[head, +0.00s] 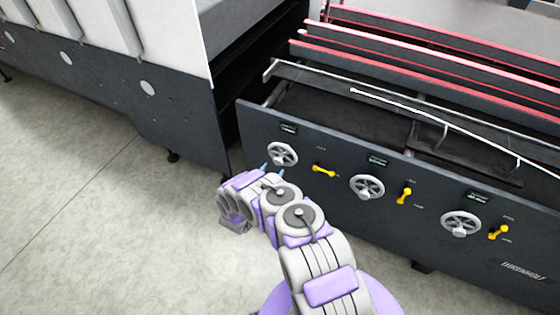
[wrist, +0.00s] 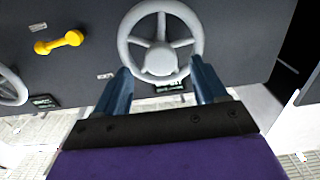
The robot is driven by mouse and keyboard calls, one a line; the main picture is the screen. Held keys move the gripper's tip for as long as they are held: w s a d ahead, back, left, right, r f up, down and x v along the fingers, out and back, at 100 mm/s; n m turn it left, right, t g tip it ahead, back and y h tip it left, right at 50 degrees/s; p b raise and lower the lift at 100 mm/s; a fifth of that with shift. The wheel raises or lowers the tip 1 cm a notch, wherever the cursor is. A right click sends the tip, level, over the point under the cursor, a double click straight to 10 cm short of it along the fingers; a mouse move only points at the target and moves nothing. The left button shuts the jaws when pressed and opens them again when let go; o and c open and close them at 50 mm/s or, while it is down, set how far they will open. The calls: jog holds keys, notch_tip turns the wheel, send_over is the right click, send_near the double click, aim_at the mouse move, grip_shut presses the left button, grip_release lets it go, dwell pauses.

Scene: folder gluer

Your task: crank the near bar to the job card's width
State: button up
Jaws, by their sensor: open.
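Three grey handwheels sit in a row on the machine's dark front panel. The left handwheel (head: 283,154) is closest to my gripper (head: 271,167). In the wrist view this spoked handwheel (wrist: 160,42) is straight ahead, and the two blue fingers of my gripper (wrist: 160,88) stand apart, one on each side of its lower rim. I cannot tell whether they touch it. The middle handwheel (head: 366,187) and the right handwheel (head: 460,223) are free. A thin pale bar (head: 420,114) runs along the machine behind the panel. No job card is recognisable.
Yellow levers sit beside the wheels: left (head: 323,170), middle (head: 404,193), right (head: 498,232). A small dark display (head: 288,129) is above the left wheel. Red-edged rails (head: 400,50) lie behind. A grey machine (head: 120,90) stands left. The floor (head: 100,220) is clear.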

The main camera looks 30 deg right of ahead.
aim_at(280, 158)
jog(key=b+x, duration=0.2)
jog(key=x, duration=0.6)
jog(key=shift+w+r, duration=0.1)
jog(key=shift+c, duration=0.4)
grip_shut()
